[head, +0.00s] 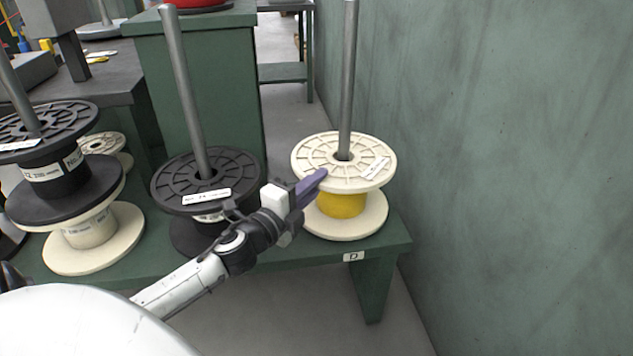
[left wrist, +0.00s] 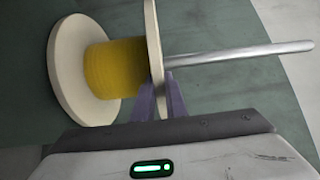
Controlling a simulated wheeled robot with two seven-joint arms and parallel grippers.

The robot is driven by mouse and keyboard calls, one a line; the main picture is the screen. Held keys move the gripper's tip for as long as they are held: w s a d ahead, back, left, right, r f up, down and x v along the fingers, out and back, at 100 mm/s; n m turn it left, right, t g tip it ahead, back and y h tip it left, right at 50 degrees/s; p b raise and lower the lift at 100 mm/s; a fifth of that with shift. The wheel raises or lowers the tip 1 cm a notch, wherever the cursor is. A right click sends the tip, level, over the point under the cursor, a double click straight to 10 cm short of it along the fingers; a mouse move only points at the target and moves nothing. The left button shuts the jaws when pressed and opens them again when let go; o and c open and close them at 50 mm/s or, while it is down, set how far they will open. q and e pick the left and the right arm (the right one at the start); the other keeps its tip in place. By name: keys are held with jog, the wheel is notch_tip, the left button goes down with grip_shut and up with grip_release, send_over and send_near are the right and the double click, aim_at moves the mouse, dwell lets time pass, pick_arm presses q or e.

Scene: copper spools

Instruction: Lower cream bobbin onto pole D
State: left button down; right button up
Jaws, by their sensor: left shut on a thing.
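The cream bobbin (head: 345,218), wound with yellow wire, is around pole D (head: 349,85), upright and low on it, over the bench end labelled D. The pole passes through its centre hole. My left gripper (head: 310,188) reaches in from the left, its purple fingers at the near left rim of the upper flange. In the left wrist view the fingers (left wrist: 160,98) are shut on that flange, and the yellow winding (left wrist: 112,68) is clear of them. I cannot tell whether the lower flange touches the bench. My right gripper is not in view.
The green bench (head: 375,260) carries a black spool (head: 207,180) on the pole to the left, close to my left forearm. Black and cream spools (head: 90,232) are stacked on a pole farther left. A green wall (head: 510,150) stands at the right.

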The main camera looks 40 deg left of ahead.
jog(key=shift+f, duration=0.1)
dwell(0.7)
pick_arm(q)
jog(key=c, duration=1.7)
grip_release()
jog(key=shift+d, duration=0.1)
jog(key=shift+s+f, duration=0.15)
jog(key=shift+f, duration=0.4)
jog(key=shift+s+r, duration=0.1)
jog(key=shift+s, duration=0.2)
jog(key=s, duration=0.3)
jog(key=s+p, duration=0.1)
jog(key=s, duration=0.5)
jog(key=shift+s+d+r, duration=0.3)
jog(key=shift+d, duration=0.05)
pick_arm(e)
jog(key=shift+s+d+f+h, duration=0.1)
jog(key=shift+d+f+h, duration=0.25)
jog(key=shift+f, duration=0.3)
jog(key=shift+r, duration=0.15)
